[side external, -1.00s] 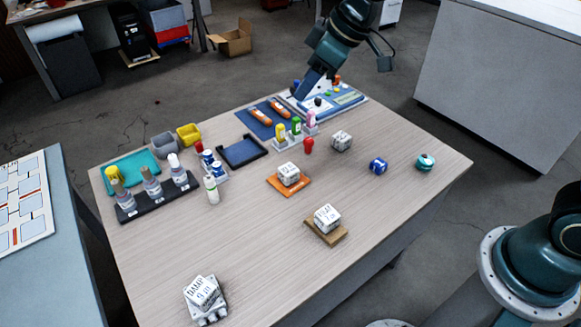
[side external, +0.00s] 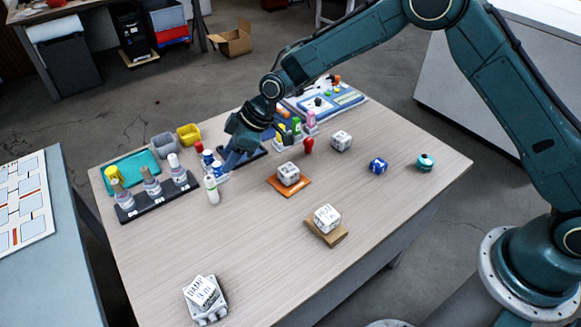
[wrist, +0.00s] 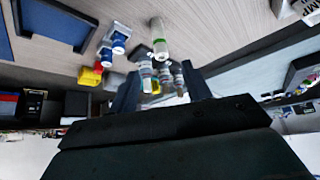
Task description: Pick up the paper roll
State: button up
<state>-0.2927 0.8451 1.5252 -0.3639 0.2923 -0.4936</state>
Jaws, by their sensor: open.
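No object can be clearly told as a paper roll. A small blue-and-white piece (side external: 377,166) and a teal rounded piece (side external: 425,162) lie on the right of the table.
A black rack (side external: 160,200) holds several bottles at the left. A dark blue tray (side external: 262,153) is partly behind my gripper. White printed cubes sit on an orange pad (side external: 290,187) and a wooden block (side external: 325,232). The table's front middle (side external: 240,245) is clear.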

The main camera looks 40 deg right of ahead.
aim_at(208, 188)
jog(key=shift+a+f, duration=0.15)
jog(key=shift+x, duration=4.3)
jog(key=shift+x, duration=2.55)
jog(key=shift+w, duration=0.1)
jog(key=shift+c, duration=0.5)
grip_shut()
